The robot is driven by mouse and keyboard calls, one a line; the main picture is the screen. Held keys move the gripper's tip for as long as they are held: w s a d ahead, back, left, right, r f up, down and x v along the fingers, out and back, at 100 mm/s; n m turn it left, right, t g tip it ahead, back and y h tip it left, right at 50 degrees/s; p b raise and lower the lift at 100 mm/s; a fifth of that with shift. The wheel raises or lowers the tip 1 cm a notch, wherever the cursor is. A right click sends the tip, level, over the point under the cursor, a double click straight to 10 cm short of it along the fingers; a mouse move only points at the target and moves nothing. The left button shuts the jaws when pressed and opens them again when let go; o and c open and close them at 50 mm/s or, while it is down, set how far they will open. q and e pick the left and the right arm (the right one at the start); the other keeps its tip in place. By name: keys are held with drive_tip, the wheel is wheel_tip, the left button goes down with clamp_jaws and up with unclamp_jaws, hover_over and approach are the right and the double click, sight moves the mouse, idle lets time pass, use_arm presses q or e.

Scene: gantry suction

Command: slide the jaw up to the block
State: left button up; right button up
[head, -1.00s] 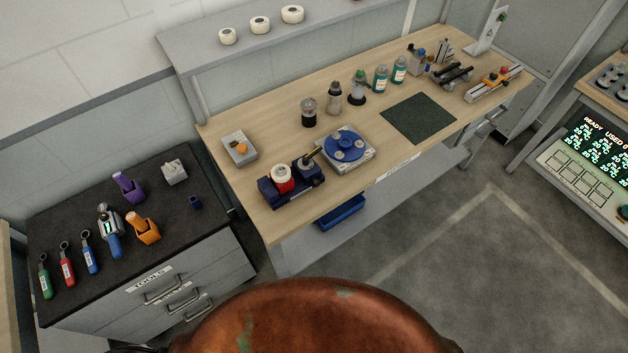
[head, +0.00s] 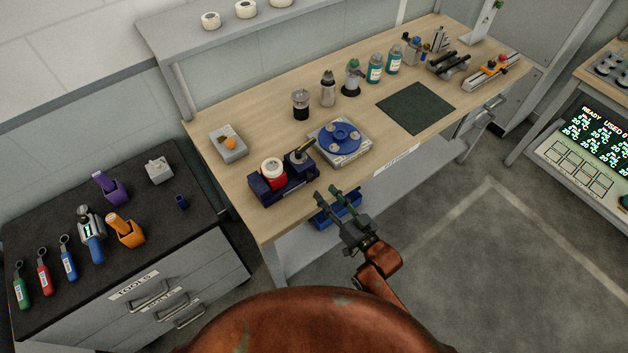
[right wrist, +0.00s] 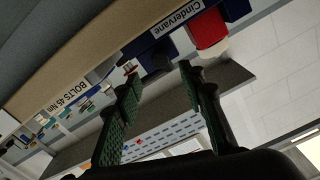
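A long light-grey fixture (head: 490,74) with orange and yellow parts and a small red piece lies at the far right end of the wooden bench; it may carry the jaw and block, but it is too small to tell them apart. My right gripper (head: 337,191) is in front of the bench's near edge, well away from that fixture. Its two green-padded fingers are spread with nothing between them, and they show apart in the right wrist view (right wrist: 158,68). My left gripper is not in view.
A blue bin (head: 335,211) sits below. The floor at right is clear.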

sight(312, 179)
drive_tip(key=x, duration=0.7)
drive_tip(key=shift+w+a, duration=0.15)
drive_tip(key=shift+c, duration=0.5)
clamp_jaws()
